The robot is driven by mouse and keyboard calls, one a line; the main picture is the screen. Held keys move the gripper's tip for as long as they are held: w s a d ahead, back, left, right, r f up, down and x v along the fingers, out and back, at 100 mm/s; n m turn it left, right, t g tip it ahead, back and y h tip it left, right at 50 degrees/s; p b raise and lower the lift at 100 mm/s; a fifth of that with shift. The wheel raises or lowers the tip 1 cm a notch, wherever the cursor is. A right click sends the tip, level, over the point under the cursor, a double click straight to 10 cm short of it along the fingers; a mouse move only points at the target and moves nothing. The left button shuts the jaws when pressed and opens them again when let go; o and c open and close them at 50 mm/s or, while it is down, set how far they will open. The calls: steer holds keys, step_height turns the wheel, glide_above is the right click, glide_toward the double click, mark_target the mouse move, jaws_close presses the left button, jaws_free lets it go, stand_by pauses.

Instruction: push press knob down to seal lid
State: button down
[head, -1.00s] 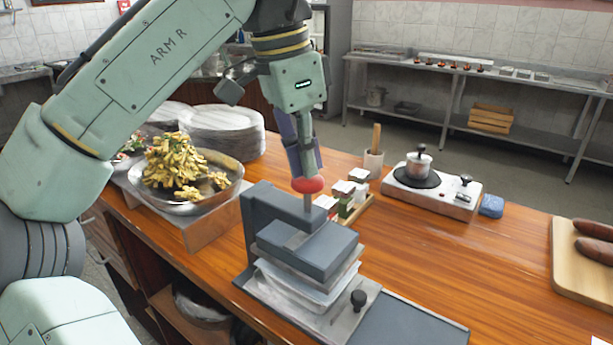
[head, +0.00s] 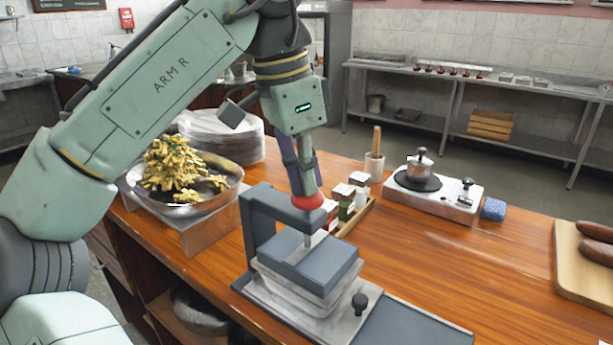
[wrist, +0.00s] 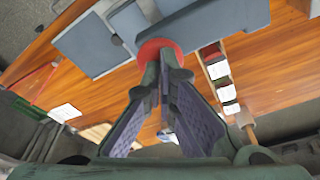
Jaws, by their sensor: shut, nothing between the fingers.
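The red press knob (head: 307,201) sits on a vertical metal rod at the top of a grey press frame (head: 262,225). Below it a dark grey press plate (head: 310,250) lies over a pale tray with a lid (head: 300,290) on the metal base. My gripper (head: 304,190) is shut and points down, its fingertips at the top of the red knob. In the wrist view the red knob (wrist: 160,48) shows just past the closed fingertips (wrist: 166,66). The fingertips appear to touch the knob and hide part of it.
A bowl of fried food (head: 185,200) and stacked plates (head: 225,135) stand left of the press. Spice containers (head: 345,195) stand close behind it. A hot plate with a pot (head: 432,185) and a board with sausages (head: 585,260) are to the right. The wooden counter between is clear.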

stand_by(0.4)
steer(key=p+v, duration=0.2)
steer(key=p, duration=0.1)
steer(key=shift+w+d+r, duration=0.1)
steer(key=shift+d+r, duration=0.1)
steer(key=shift+r, duration=0.05)
steer(key=shift+d+v, duration=0.2)
steer(key=shift+v, duration=0.9)
steer(key=shift+d+v, duration=0.2)
steer(key=shift+v, duration=0.9)
steer(key=shift+w+r, duration=0.1)
steer(key=shift+w, duration=0.1)
steer(key=shift+w, duration=0.1)
